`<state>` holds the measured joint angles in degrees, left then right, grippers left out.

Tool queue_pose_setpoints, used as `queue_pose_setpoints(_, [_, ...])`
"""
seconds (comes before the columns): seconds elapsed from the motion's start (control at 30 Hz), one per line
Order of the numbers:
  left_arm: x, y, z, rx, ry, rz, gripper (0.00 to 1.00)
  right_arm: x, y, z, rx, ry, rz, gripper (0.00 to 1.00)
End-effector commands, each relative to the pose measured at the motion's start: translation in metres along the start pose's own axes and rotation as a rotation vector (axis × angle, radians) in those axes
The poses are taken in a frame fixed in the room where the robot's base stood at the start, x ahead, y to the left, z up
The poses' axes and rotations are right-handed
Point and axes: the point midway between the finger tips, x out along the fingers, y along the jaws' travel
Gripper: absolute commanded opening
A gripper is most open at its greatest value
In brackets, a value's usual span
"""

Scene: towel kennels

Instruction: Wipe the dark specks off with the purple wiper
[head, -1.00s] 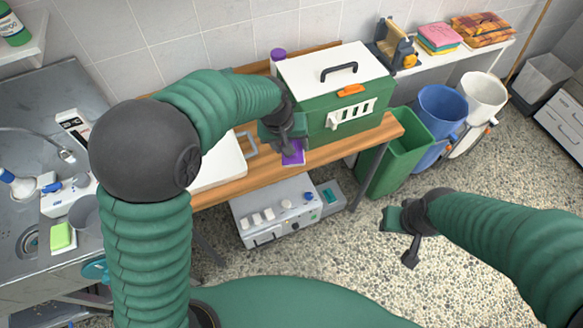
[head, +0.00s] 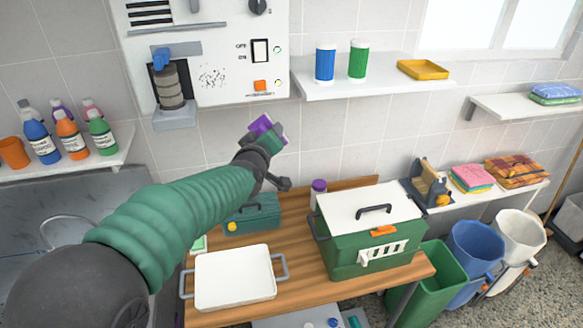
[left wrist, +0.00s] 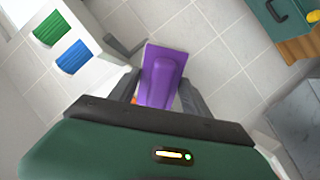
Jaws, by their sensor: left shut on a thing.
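The dark specks (head: 212,77) are a small cluster on the white wall panel (head: 226,40), between the grey cylinder device and the orange button. My left gripper (head: 268,137) is raised in front of the tiled wall, below and right of the specks and apart from the panel. It is shut on the purple wiper (head: 261,125). The wiper also shows between the fingers in the left wrist view (left wrist: 163,75). The specks are not visible in the left wrist view. My right gripper is not in view.
The panel carries a blue-topped grey cylinder (head: 170,85), a switch (head: 260,50) and an orange button (head: 260,85). A shelf (head: 375,82) with blue and green cups is to the right. Below stand a white tray (head: 235,278) and a green-and-white crate (head: 372,235) on the wooden table.

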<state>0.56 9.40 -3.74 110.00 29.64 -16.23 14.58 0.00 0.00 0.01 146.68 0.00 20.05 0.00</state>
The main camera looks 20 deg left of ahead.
Motion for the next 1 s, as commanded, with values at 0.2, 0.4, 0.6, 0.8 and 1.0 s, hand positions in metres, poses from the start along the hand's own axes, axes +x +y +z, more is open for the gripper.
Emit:
queue_pose_setpoints(0.2, [-0.027, 0.003, -0.116, -0.038, 0.274, -0.042, 0.23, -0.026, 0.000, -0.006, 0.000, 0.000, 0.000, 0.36])
queue_pose_setpoints(0.4, [-0.044, -0.005, -0.165, -0.043, 0.398, -0.080, 0.23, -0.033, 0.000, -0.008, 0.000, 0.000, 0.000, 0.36])
queue_pose_setpoints(0.6, [-0.036, -0.007, -0.173, -0.042, 0.412, -0.086, 0.23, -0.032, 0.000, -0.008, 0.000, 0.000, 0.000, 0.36])
queue_pose_setpoints(0.8, [-0.013, -0.009, -0.183, -0.041, 0.411, -0.086, 0.23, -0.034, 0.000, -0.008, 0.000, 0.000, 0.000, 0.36])
queue_pose_setpoints(1.0, [0.004, -0.011, -0.191, -0.041, 0.410, -0.085, 0.23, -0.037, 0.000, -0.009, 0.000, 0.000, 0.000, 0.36])
